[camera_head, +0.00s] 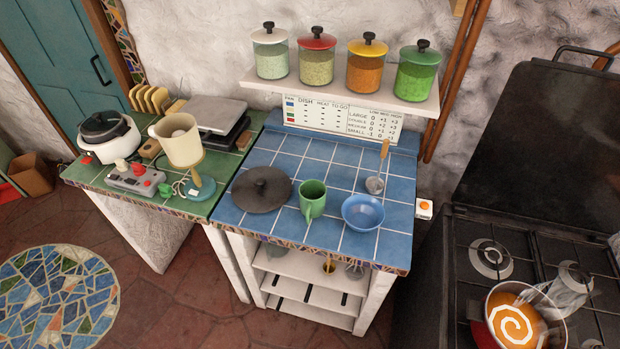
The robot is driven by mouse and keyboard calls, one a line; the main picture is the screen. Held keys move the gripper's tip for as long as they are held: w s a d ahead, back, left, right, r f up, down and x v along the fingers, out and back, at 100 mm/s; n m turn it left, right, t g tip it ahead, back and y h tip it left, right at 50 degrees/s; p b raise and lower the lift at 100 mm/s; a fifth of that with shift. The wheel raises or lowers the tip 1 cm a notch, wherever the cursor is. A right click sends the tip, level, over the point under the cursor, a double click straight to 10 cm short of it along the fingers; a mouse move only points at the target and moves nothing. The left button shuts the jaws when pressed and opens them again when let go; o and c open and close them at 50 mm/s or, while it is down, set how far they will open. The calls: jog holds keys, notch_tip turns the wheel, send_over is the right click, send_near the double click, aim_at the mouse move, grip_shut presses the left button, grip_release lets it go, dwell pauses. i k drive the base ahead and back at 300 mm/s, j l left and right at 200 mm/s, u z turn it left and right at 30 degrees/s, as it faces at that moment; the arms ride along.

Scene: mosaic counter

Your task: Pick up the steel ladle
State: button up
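The steel ladle (375,184) lies on the blue tiled counter (265,225), towards its right side. Its round grey bowl is nearest me and its wooden handle (384,150) points to the back. A blue bowl (363,212) stands just in front of the ladle, with a small gap that is hard to judge. A green mug (312,200) stands to the left of the bowl. My gripper is not in view.
A dark round lid (262,189) lies left of the mug. A shelf (410,100) with lidded jars hangs behind. A black stove (500,235) with a pot of orange soup (512,318) is at right. A lamp (180,140) and appliances crowd the green counter (95,175).

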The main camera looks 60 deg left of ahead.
aim_at(373, 185)
jog(key=u, duration=1.85)
jog(key=i+j+z, duration=0.3)
jog(key=i+j, duration=0.2)
jog(key=j, duration=0.2)
